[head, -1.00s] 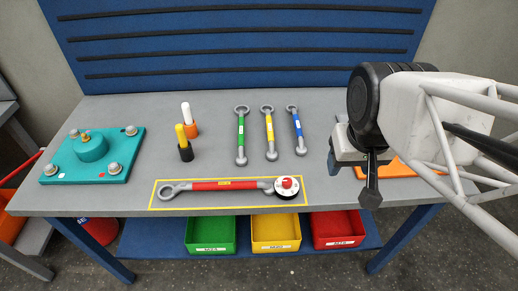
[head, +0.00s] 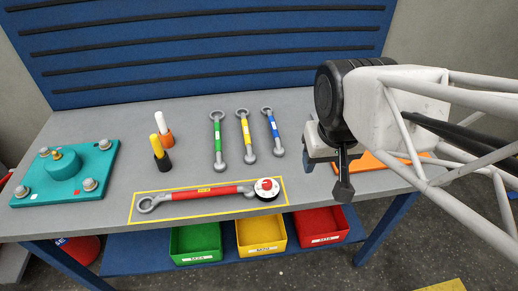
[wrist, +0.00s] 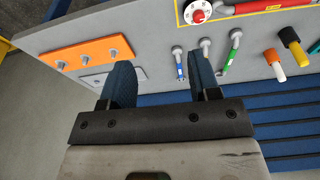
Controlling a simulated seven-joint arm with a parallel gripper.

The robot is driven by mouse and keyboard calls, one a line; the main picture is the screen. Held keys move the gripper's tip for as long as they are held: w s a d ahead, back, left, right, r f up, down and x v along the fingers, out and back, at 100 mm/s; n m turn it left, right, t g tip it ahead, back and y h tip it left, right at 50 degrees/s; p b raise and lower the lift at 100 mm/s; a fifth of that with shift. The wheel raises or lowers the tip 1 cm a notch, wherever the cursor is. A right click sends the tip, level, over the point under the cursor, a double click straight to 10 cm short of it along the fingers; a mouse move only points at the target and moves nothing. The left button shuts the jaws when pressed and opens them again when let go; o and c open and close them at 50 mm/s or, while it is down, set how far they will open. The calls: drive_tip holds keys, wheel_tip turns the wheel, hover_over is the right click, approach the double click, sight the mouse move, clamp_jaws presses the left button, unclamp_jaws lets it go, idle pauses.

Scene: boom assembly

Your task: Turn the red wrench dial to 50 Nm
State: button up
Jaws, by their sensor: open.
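The red wrench (head: 205,192) lies flat inside a yellow outline near the table's front edge. Its round white dial (head: 266,188) with a red centre knob is at its right end. In the wrist view the dial (wrist: 197,12) shows at the top edge, with part of the red wrench (wrist: 258,6) to its right. The dial's scale is too small to read. My gripper (wrist: 162,80) is open and empty, its two dark blue fingers apart above the table. In the head view my gripper (head: 343,188) is right of the dial, apart from it and partly hidden by my arm.
Green (head: 218,140), yellow (head: 246,135) and blue (head: 273,132) wrenches lie behind the red one. An orange plate with studs (wrist: 88,52) lies at the right. A teal block (head: 65,172) and two upright pegs stand left. Several coloured bins sit below the table.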

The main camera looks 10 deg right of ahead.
drive_tip(key=w+a+f+m+g, duration=0.1)
drive_tip(key=w+a+f+m, duration=0.3)
drive_tip(key=w+f, duration=0.3)
drive_tip(key=m+g, duration=0.2)
drive_tip(key=m, duration=0.3)
hover_over(267, 183)
wheel_tip(267, 183, down, 8)
drive_tip(key=shift+r, duration=0.25)
drive_tip(key=shift+f, duration=3.9)
drive_tip(key=c, duration=0.9)
drive_tip(key=shift+n, duration=0.5)
